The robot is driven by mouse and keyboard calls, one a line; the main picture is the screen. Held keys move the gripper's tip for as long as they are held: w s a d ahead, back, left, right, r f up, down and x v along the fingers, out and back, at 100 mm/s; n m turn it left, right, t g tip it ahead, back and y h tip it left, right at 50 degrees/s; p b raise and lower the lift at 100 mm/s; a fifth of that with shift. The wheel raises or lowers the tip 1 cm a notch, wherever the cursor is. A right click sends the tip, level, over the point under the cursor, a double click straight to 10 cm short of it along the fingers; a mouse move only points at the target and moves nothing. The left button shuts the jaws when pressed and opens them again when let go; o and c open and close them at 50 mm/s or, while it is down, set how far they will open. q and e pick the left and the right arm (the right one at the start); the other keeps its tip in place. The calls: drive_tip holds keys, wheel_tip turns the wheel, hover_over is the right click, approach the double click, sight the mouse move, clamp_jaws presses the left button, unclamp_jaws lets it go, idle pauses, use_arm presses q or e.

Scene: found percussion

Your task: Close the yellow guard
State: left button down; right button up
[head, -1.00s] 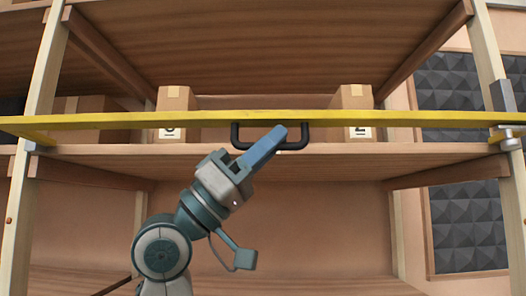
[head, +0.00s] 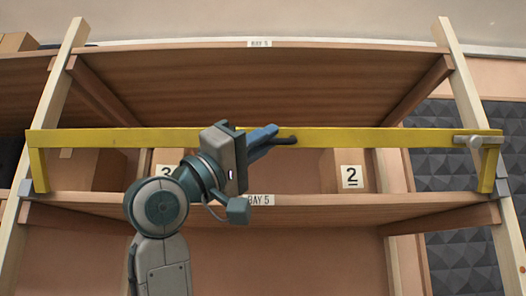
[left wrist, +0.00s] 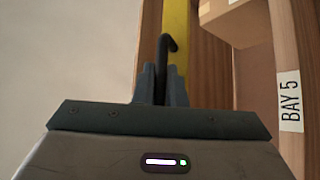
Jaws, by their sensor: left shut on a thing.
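The yellow guard (head: 350,138) is a long bar across the front of the shelf bay, with a short yellow arm at each end running down to grey brackets at the shelf edge. It stands raised above the shelf edge. Its black handle (head: 287,141) is at the middle of the bar. My left gripper (head: 262,138) is shut on the handle and hides much of it. In the left wrist view the blue fingers (left wrist: 161,80) hold the black handle (left wrist: 164,50) between them, with the yellow bar (left wrist: 176,25) behind. My right gripper is not in view.
Cardboard boxes (head: 335,165) labelled 2 and 3 stand on the shelf behind the guard. A shelf board (head: 330,205) marked BAY 5 lies below, and another (head: 260,85) above. Wooden posts (head: 465,95) flank the bay. A grey metal fitting (head: 475,141) sits at the guard's right end.

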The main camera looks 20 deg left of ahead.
use_arm(q)
drive_tip(key=n+y, duration=0.1)
drive_tip(key=w+r+n+y, duration=0.1)
drive_tip(key=n, duration=0.1)
drive_tip(key=w+r+n+t+y, duration=0.1)
drive_tip(key=n+y, duration=0.1)
drive_tip(key=shift+w+a+r, duration=0.1)
drive_tip(key=shift+a+r, duration=0.1)
drive_tip(key=shift+a, duration=0.15)
drive_tip(key=shift+w+a+r+n+y, duration=0.15)
drive_tip(key=shift+w+r+n+y, duration=0.15)
drive_tip(key=shift+w+n+y, duration=0.5)
drive_tip(key=shift+w+a+r+n+y, duration=0.15)
drive_tip(key=shift+w+r+n+y, duration=0.25)
drive_tip(key=shift+n, duration=0.7)
drive_tip(key=shift+f, duration=0.15)
drive_tip(key=c, duration=1.8)
unclamp_jaws()
drive_tip(key=shift+o, duration=0.2)
drive_tip(key=shift+s, duration=0.1)
